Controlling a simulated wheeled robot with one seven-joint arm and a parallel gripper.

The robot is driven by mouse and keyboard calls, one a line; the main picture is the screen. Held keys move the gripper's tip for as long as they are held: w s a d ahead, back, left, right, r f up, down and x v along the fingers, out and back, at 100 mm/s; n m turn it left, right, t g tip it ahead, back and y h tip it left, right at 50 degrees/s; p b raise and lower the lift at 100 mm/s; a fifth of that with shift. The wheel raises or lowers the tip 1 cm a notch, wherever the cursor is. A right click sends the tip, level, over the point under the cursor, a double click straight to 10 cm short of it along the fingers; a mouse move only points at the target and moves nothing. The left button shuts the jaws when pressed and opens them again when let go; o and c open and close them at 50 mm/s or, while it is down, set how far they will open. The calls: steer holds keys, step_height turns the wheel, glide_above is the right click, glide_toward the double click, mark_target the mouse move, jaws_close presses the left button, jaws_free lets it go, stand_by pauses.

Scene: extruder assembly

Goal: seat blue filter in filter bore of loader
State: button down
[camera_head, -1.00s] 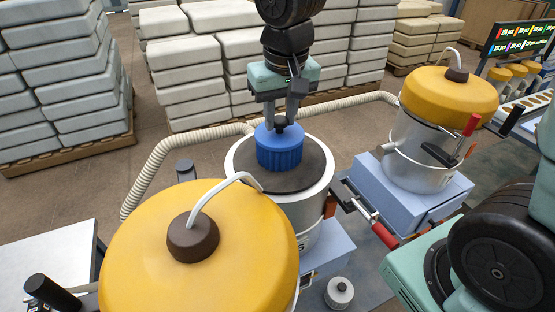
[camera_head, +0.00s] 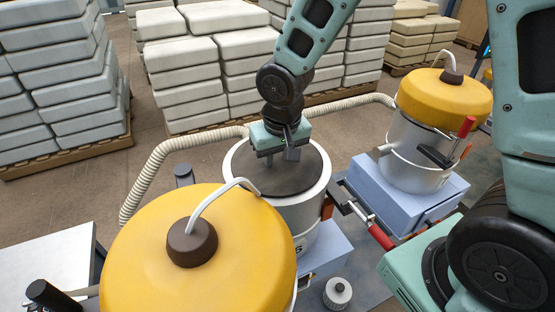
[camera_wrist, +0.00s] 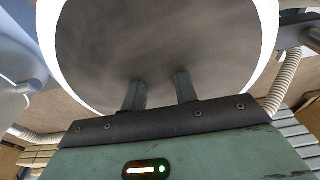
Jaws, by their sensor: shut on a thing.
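My gripper (camera_head: 291,155) points down at the dark round top (camera_head: 285,180) of the middle loader (camera_head: 312,208), near the top's far middle. In the wrist view its two fingers (camera_wrist: 158,92) stand slightly apart, and their tips end at the dark surface (camera_wrist: 155,45) inside the loader's bright rim (camera_wrist: 270,45). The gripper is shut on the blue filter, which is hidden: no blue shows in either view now. It seems to be below the dark top, but I cannot see how deep or how level it sits.
A yellow-capped drum (camera_head: 130,255) with a white tube stands close in front at left. Another yellow-capped drum (camera_head: 425,150) stands at right. A ribbed hose (camera_head: 155,165) runs behind the loader. A small grey knobbed part (camera_head: 338,293) sits beside the loader's base.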

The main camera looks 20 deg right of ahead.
mark_target(281, 180)
steer(key=shift+f, duration=0.15)
steer(key=c, duration=1.1)
jaws_free()
steer(key=shift+r, duration=0.65)
step_height(281, 180, up, 11)
steer(key=s, duration=0.1)
steer(key=shift+s+b, duration=0.4)
steer(key=shift+b, duration=0.05)
